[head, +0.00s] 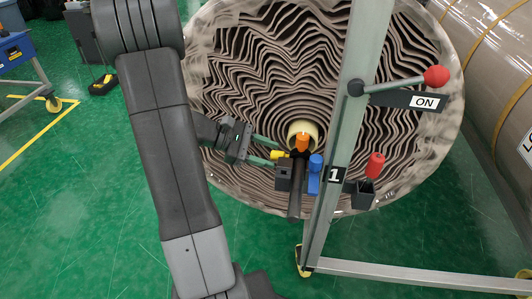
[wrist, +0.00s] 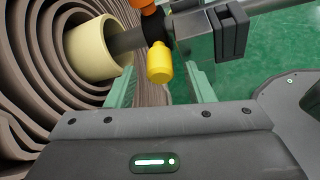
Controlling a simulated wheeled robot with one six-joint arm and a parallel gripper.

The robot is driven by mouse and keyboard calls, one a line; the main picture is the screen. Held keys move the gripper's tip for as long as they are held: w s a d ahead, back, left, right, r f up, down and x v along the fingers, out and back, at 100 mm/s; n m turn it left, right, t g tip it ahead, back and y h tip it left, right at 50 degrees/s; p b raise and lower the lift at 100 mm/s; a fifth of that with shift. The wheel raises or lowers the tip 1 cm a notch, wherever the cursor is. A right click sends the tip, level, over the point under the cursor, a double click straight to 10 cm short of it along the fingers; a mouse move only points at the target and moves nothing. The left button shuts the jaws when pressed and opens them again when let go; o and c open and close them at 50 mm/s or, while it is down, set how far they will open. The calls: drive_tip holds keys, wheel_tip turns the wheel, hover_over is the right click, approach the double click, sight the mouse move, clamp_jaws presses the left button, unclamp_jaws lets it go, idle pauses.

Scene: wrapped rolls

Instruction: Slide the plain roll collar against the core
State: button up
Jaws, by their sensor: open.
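The big wrapped roll (head: 250,60) faces me, with wavy grey-brown layers around a pale yellow core (head: 303,130). In the wrist view the core (wrist: 88,50) is at upper left and a dark shaft (wrist: 126,41) runs out of it. A dark collar (wrist: 153,29) appears to sit on the shaft, apart from the core, with a yellow knob (wrist: 159,64) and an orange part (wrist: 148,6). My gripper (head: 278,154) is open, its green fingers on either side of the yellow knob. Contact with the knob cannot be told. No marking shows on the collar.
A metal post (head: 350,100) with a "1" label stands in front of the roll. It carries an "ON" lever with a red ball (head: 436,76), a blue handle (head: 316,172) and a red handle (head: 375,165). Another wrapped roll (head: 490,60) lies at right. Green floor is open at lower left.

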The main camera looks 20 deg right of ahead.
clamp_jaws()
drive_tip(key=shift+w+d+p, duration=0.25)
drive_tip(key=shift+w+d, duration=0.1)
drive_tip(key=shift+w, duration=0.25)
drive_tip(key=shift+w+d+p, duration=0.25)
drive_tip(key=shift+w+d, duration=0.1)
drive_tip(key=shift+w, duration=0.2)
unclamp_jaws()
drive_tip(key=p+v, duration=0.2)
drive_tip(key=v, duration=1.2)
